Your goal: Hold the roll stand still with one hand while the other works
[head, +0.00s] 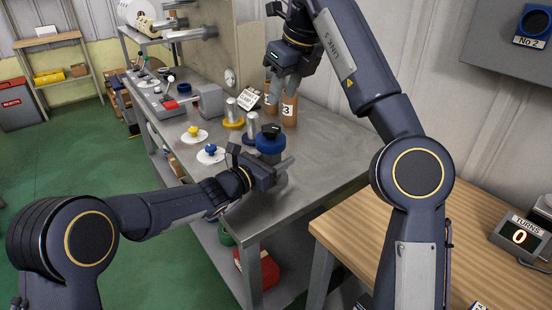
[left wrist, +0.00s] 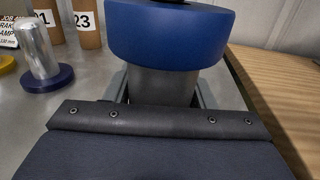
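The roll stand (head: 270,141) has a thick blue round part with a black top and stands near the bench's front edge. In the left wrist view its blue part (left wrist: 170,38) sits above a grey neck (left wrist: 165,88). My left gripper (head: 282,164) is low at the stand, with its fingers close against both sides of that neck. My right gripper (head: 286,88) points down at the tops of two brown numbered tubes (head: 289,110) behind the stand. Its fingertips overlap the tubes, so I cannot tell whether it grips one.
Silver posts on a blue base (left wrist: 45,80) and a yellow base (head: 234,123) stand left of the roll stand. White discs with a yellow knob (head: 194,134) and a blue knob (head: 211,153) lie on the bench. A wooden table (head: 400,230) with a turns counter (head: 522,236) is at right.

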